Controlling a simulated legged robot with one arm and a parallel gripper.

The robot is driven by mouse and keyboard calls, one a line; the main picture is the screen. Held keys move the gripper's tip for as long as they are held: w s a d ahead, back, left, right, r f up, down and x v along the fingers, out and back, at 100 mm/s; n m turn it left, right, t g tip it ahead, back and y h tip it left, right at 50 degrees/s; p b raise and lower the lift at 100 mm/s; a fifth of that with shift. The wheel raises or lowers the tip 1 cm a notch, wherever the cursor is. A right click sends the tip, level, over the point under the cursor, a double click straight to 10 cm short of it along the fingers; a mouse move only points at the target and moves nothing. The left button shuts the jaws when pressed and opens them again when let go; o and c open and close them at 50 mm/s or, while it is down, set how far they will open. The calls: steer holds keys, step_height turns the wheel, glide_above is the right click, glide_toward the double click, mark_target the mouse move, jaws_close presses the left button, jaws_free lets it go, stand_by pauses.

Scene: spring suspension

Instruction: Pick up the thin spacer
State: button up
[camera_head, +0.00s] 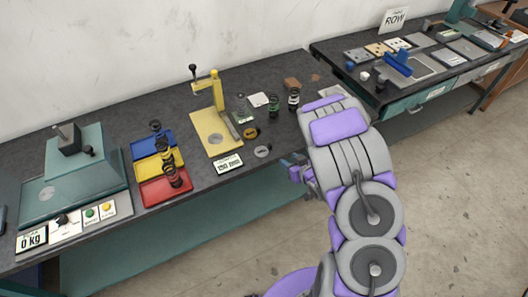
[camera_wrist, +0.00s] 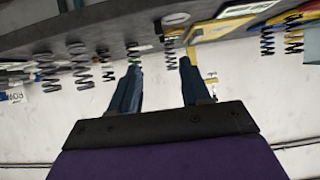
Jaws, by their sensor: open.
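A thin grey ring (camera_head: 263,151), which looks like the thin spacer, lies flat near the front edge of the bench. A grey ring (camera_wrist: 177,18) shows above the fingers there, probably the same one.
A yellow press (camera_head: 215,125) stands behind and left of the rings, with a display sign (camera_head: 229,164) in front. Upright springs (camera_head: 273,106) stand behind the rings. Blue, yellow and red trays (camera_head: 165,192) with springs lie left. A second bench (camera_head: 410,98) is at right.

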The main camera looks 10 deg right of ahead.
steer(key=b, duration=0.3)
glide_toward(270, 145)
steer(key=a, duration=0.2)
steer(key=w+f, duration=0.1)
steer(key=w+d+f+b, duration=0.1)
steer(key=w, duration=0.1)
steer(key=shift+w+a+f+b, duration=0.15)
steer(key=shift+w+a+f, duration=0.1)
steer(key=shift+w+a, duration=0.25)
steer(key=shift+w+a+f+b, duration=0.15)
steer(key=shift+w+a+f, duration=0.15)
steer(key=shift+a, duration=0.25)
steer(key=w, duration=0.1)
steer(key=w+d+f, duration=0.1)
steer(key=shift+w+d+b, duration=0.1)
steer(key=shift+w+b, duration=0.2)
steer(key=shift+w+d+f, duration=0.15)
steer(key=shift+d, duration=0.15)
steer(key=shift+a, duration=0.8)
steer(key=shift+c, duration=1.3)
steer(key=shift+a, duration=0.3)
steer(key=shift+c, duration=1.4)
steer(key=shift+d, duration=0.55)
steer(key=c, duration=0.3)
steer(key=shift+d, duration=0.4)
jaws_close()
